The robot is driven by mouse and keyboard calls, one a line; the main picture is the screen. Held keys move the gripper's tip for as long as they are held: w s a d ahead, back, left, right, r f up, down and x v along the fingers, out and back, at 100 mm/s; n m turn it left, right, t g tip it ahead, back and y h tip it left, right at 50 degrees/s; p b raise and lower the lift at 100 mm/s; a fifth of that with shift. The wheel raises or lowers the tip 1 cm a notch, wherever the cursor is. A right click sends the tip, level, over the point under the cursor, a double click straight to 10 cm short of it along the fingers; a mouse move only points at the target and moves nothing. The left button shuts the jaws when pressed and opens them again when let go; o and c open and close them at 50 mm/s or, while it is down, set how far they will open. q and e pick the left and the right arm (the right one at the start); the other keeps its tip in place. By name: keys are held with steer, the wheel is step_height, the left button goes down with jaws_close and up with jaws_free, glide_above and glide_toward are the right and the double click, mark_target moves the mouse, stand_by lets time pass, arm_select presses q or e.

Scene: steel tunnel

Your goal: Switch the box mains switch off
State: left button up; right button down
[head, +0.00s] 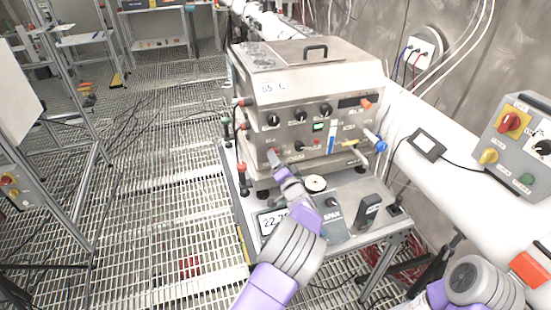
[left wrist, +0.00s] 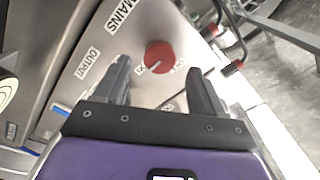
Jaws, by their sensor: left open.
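The steel box (head: 300,90) stands on a small bench, its front panel full of knobs and labels. Its mains switch is a round red knob with a white pointer line (left wrist: 159,56), beside a "MAINS" label (left wrist: 124,12) in the left wrist view. In the head view the red knob (head: 273,153) is at the panel's lower left, close to my fingertips. My left gripper (head: 279,166) is open in front of it. In the left wrist view the left gripper's two fingers (left wrist: 160,82) stand apart on either side of the knob, with nothing gripped. My right gripper is out of view.
Below the box, the bench (head: 250,192) carries a display unit, a grey SPAN box (head: 333,222) and a black handheld device (head: 368,211). Red and black plugs (head: 242,178) stick out at the left. A grey control box (head: 516,145) is at the right.

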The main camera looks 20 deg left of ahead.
arm_select(q)
steer(key=shift+x, duration=1.75)
steer(key=shift+c, duration=0.4)
steer(key=c, duration=1)
